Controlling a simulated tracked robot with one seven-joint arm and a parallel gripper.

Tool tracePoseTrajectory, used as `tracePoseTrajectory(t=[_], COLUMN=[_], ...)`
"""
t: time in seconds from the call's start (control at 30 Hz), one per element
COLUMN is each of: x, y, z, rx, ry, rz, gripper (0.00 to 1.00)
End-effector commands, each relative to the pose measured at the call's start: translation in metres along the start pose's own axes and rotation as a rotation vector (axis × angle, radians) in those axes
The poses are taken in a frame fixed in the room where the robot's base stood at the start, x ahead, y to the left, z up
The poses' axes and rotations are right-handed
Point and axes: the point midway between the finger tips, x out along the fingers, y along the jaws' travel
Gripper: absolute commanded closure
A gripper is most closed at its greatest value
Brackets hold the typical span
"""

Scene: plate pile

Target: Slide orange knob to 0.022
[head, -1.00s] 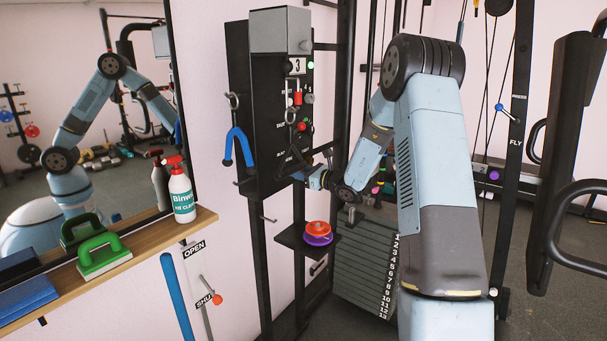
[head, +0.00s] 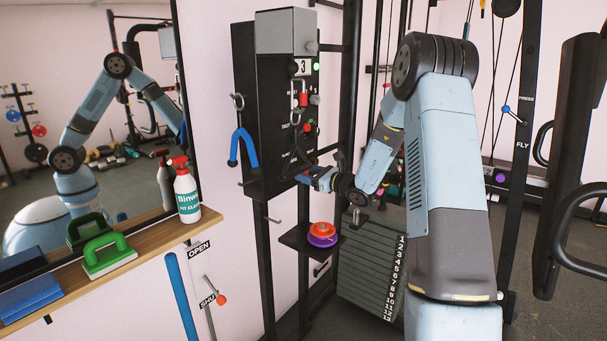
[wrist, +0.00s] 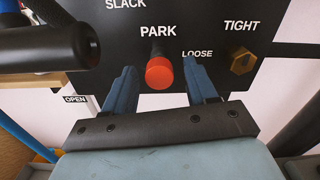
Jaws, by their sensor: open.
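In the wrist view, an orange-red round knob (wrist: 159,73) sticks out from a black panel (wrist: 200,20) below the word PARK. My gripper (wrist: 158,85) is open, with its blue fingers on either side of the knob. The left finger is close to the knob, and a gap shows at the right finger. I cannot tell whether either finger touches it. In the head view, my gripper (head: 308,177) is at the lower part of the black panel box (head: 258,150), and the knob between the fingers cannot be made out. Another orange-red knob (head: 222,300) sits on the OPEN/SHUT slide on the wall.
A brass hex nut (wrist: 243,61) is right of the knob, near LOOSE and TIGHT. A black cylinder (wrist: 50,47) juts out at the left. A small shelf (head: 299,241) with orange and purple discs (head: 322,233) is below the panel. A weight stack (head: 372,260) stands right of it.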

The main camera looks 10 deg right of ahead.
Motion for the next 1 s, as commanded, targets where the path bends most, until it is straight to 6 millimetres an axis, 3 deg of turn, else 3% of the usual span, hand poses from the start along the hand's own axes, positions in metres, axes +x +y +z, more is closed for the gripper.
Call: tracePoseTrajectory(t=[0.3, 0.5, 0.7, 1.0], x=[-0.065, -0.097, -0.114, -0.117], y=[-0.001, -0.001, -0.001, 0.0], z=[0.0, -0.001, -0.001, -0.001], rx=[0.0, 0.0, -0.001, 0.0], ry=[0.002, 0.002, 0.002, 0.001], rz=[-0.004, -0.002, -0.001, 0.0], gripper=[0.43, 0.43, 0.43, 0.43])
